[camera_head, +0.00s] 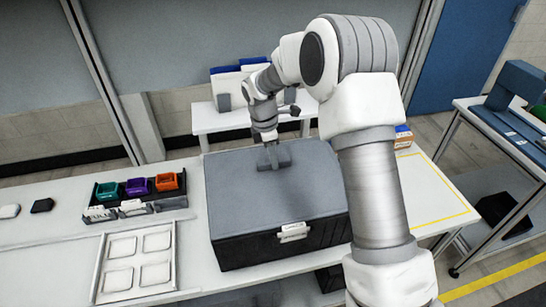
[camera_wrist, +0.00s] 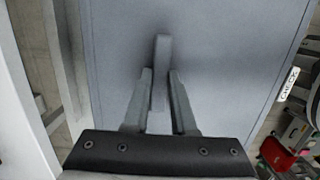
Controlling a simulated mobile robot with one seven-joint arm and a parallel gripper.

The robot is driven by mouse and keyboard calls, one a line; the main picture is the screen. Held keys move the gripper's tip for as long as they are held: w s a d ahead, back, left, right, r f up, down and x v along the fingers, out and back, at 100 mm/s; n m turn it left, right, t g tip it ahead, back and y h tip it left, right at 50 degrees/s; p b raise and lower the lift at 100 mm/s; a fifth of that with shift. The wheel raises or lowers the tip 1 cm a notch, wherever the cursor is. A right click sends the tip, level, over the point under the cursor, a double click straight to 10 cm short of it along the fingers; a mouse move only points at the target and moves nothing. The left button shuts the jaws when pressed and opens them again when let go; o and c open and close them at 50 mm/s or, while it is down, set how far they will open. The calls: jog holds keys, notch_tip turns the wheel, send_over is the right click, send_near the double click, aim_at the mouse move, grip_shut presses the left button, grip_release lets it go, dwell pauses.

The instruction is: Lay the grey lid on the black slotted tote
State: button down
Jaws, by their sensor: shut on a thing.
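The grey lid (camera_head: 245,200) lies flat over the top of the black slotted tote (camera_head: 250,246), its edges roughly in line with the tote's walls. I cannot tell whether a small gap remains between them. The tote's dark front wall shows, with a white label (camera_head: 293,231) on it; its inside and slots are hidden. My gripper (camera_head: 272,158) is over the far middle part of the lid. In the wrist view, my gripper (camera_wrist: 160,75) has its two fingers shut on the lid's upright grey handle (camera_wrist: 161,50), with the lid (camera_wrist: 225,60) filling most of the picture.
Teal (camera_head: 108,191), purple (camera_head: 138,186) and orange (camera_head: 167,181) bins sit in a black rack left of the tote. A white tray (camera_head: 170,262) with several recesses lies nearer. A yellow-outlined area (camera_head: 440,200) on the table at right is partly hidden by my arm.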

jog(key=shift+f, duration=0.3)
dwell(0.4)
jog(key=c, duration=0.6)
grip_release()
jog(key=shift+c, duration=0.2)
notch_tip(320, 180, up, 17)
jog(key=a+b, duration=0.1)
jog(key=a, duration=0.1)
jog(key=shift+s+a+r, duration=0.15)
jog(key=shift+s+a, duration=0.1)
